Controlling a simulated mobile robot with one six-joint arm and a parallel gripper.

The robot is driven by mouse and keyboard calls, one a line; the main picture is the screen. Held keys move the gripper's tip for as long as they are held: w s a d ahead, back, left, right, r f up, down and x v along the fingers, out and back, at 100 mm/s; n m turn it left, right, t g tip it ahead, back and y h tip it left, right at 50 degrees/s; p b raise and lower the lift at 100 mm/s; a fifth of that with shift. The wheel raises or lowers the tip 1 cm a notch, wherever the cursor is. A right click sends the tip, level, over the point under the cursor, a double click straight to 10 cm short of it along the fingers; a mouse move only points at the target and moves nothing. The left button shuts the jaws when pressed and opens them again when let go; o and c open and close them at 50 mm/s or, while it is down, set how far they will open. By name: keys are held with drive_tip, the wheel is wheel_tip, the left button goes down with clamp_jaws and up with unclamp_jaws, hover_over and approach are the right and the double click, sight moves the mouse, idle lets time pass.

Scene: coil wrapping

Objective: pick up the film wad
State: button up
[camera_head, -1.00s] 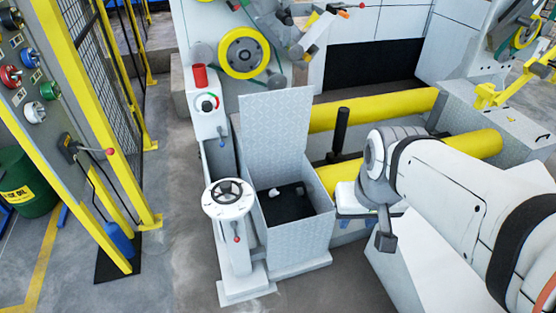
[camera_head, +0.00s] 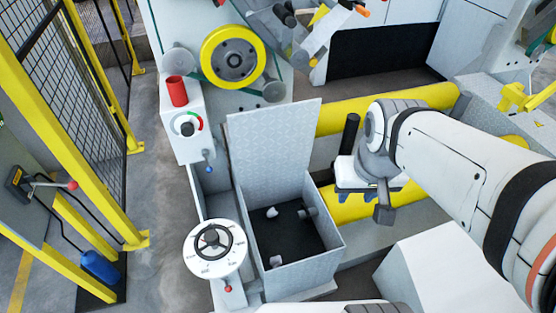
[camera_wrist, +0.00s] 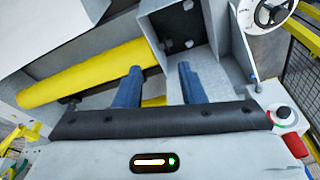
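An open-topped grey metal bin (camera_head: 318,268) with a dark floor stands near the middle of the head view. Small whitish crumpled wads lie in it: one wad (camera_head: 271,212) near the back and another wad (camera_head: 276,261) near the front. A greyish lump (camera_head: 306,213) lies at the back right; I cannot tell what it is. In the wrist view pale lumps also show in the bin, one of them (camera_wrist: 188,43) beyond the fingertips. My gripper (camera_wrist: 160,82) has two blue fingers set wide apart with nothing between them. It is outside the bin, to its right in the head view.
The bin's raised lid (camera_head: 270,150) stands upright at its back. Yellow fencing (camera_head: 60,135) is at far left.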

sight(276, 260)
drive_tip(key=shift+w+a, duration=0.1)
drive_tip(key=shift+a+r, duration=0.1)
